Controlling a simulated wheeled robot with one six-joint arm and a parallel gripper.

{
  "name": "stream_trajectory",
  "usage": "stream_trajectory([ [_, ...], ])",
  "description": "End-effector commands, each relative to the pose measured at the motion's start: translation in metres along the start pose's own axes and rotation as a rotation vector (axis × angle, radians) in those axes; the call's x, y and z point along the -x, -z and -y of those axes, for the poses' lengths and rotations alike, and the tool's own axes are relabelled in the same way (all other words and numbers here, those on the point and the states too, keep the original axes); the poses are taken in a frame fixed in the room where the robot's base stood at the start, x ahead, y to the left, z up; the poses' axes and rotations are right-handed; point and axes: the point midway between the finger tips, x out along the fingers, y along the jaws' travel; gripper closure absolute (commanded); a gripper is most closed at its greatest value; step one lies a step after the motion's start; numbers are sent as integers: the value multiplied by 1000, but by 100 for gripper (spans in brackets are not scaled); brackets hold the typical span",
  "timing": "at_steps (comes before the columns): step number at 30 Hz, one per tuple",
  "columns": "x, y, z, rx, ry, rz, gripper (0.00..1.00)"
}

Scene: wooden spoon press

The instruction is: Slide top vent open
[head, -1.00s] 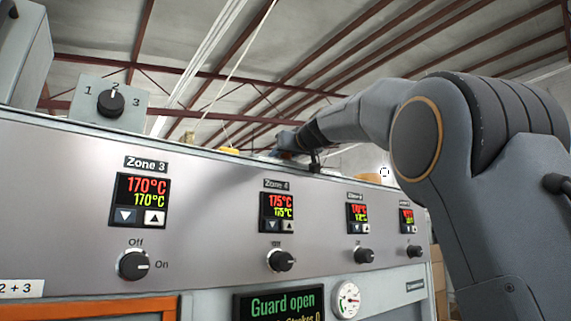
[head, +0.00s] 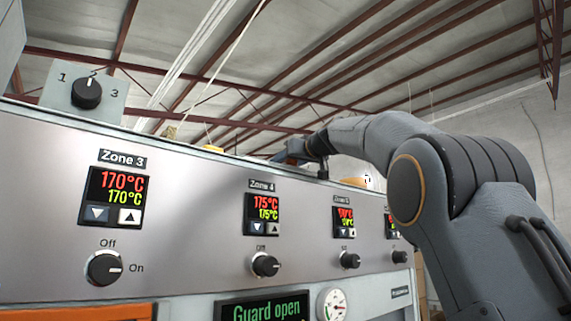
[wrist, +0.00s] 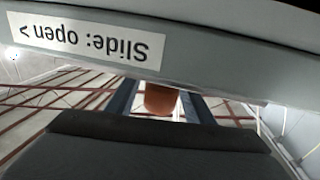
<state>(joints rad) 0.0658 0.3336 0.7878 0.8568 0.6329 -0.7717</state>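In the wrist view a grey panel edge carries a white label (wrist: 85,38) reading "Slide: open >", upside down. Below it an orange-brown rounded knob or handle (wrist: 161,100) shows between the two blue fingers of my gripper (wrist: 160,104). The fingers are apart, one on each side of the knob, with a gap visible at least on the left. In the head view my gripper (head: 284,153) is small and far, just above the top edge of the press panel (head: 190,200). The vent itself cannot be made out there.
The press front has zone displays (head: 117,197), dark knobs (head: 104,268), a "Guard open" screen (head: 265,308) and a round gauge (head: 332,303). A selector switch (head: 87,93) stands on top at left. The space above the press looks open up to the roof beams.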

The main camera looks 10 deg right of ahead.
Motion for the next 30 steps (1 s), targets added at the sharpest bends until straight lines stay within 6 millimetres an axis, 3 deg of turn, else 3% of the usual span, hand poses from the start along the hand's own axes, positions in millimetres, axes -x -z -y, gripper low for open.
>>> stream_trajectory([
  [8,7,-1,0,0,-1,0,52],
  [21,66,-2,-1,0,-1,0,52],
  [30,78,-1,0,-1,1,1,52],
])
